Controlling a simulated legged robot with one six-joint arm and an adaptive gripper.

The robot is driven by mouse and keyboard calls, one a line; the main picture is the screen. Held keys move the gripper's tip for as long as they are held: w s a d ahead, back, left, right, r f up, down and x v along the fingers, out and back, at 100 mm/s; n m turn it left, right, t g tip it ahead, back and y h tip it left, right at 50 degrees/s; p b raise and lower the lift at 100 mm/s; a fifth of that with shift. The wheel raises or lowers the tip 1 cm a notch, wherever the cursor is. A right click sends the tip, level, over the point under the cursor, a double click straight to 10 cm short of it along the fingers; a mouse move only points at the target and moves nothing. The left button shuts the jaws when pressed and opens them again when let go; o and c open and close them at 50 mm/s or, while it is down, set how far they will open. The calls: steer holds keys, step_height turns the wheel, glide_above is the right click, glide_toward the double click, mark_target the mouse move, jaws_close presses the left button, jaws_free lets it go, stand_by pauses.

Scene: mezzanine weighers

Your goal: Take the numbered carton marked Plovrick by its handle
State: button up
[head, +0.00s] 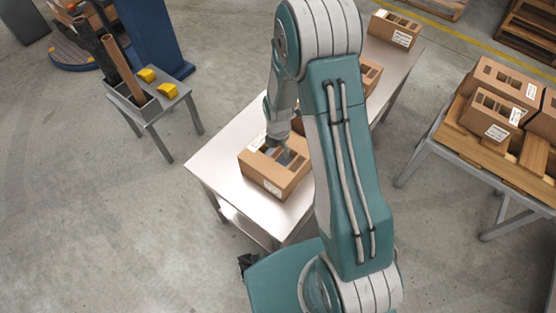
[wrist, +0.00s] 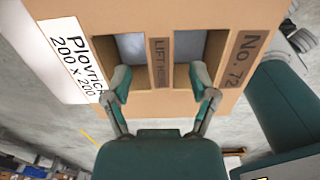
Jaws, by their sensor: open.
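The Plovrick carton (head: 268,178) is a brown cardboard box on the near end of the steel table (head: 215,168). In the wrist view the carton (wrist: 145,12) has a white label (wrist: 72,45) reading "Plovrick 200 x 200", and "No. 72" at the right. Its handle (wrist: 160,62) is the strip printed "LIFT HERE" between two rectangular openings. My gripper (wrist: 162,88) is open, with one finger by each opening and the strip between them. I cannot tell whether the fingertips are inside the openings. In the head view my arm partly hides the carton and the gripper.
Further cartons stand along the same table, one at its far end (head: 396,30) and one partly behind my arm (head: 370,75). More cartons (head: 492,110) sit on a pallet at the right. A small stand (head: 165,105) with yellow pieces is at the left. Open floor lies at the lower left.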

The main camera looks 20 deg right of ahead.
step_height(320, 180, down, 2)
steer(key=shift+f, duration=0.15)
jaws_close()
stand_by(0.3)
